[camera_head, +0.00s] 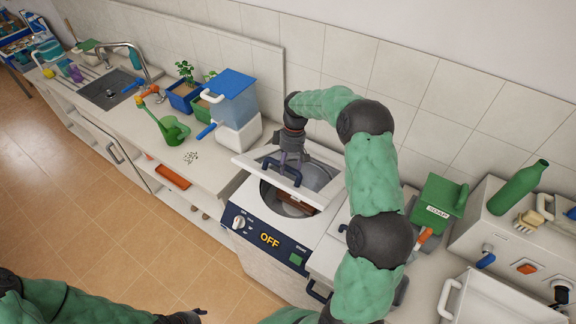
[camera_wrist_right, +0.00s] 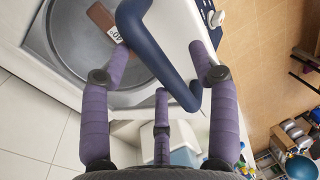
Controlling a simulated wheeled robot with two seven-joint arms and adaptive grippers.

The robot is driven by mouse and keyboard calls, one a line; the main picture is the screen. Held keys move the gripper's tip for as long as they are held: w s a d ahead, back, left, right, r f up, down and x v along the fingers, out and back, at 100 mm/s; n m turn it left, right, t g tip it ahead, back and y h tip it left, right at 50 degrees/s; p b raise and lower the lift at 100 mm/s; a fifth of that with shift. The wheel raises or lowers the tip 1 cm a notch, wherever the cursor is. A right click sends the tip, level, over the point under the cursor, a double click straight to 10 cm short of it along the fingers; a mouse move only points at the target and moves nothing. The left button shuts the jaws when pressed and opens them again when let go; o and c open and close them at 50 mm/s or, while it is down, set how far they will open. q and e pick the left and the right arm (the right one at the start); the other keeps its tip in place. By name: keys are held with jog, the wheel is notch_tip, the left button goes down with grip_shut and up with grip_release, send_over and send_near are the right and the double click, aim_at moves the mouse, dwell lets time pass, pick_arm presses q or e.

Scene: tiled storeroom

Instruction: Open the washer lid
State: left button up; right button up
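The white washer (camera_head: 272,232) stands in the counter, with a dark front panel reading OFF. Its lid (camera_head: 250,162) is partly raised and tilted; the grey drum shows below its edge and through its round opening. A dark blue handle (camera_head: 284,170) is on the lid's edge. My right gripper (camera_head: 291,158) is at this handle. In the right wrist view the handle (camera_wrist_right: 165,60) runs between the spread fingers of my right gripper (camera_wrist_right: 161,62), which look open; contact is unclear. My left gripper (camera_head: 190,314) shows only in part at the bottom edge, away from the washer.
A brown labelled item (camera_head: 294,196) lies in the drum. A blue-lidded container (camera_head: 234,96) and a green watering can (camera_head: 172,128) stand left of the washer. A green box (camera_head: 437,203) and a green bottle (camera_head: 518,188) are to the right. Floor in front is clear.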

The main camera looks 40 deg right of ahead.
jog(key=shift+a+r, duration=0.1)
jog(key=shift+r, duration=0.4)
jog(key=shift+a+r+p, duration=0.1)
jog(key=shift+r+p, duration=0.3)
jog(key=shift+r, duration=0.2)
jog(key=shift+w+d+r+p, duration=0.1)
jog(key=shift+d+r+p, duration=0.35)
jog(key=shift+r, duration=0.15)
jog(key=shift+r+p, duration=0.4)
jog(key=shift+r, duration=0.35)
jog(key=p+v, duration=0.1)
jog(key=v, duration=0.1)
jog(key=p+v, duration=0.1)
jog(key=shift+w+d+r, duration=0.1)
jog(key=shift+d+r, duration=0.2)
jog(key=shift+r, duration=0.05)
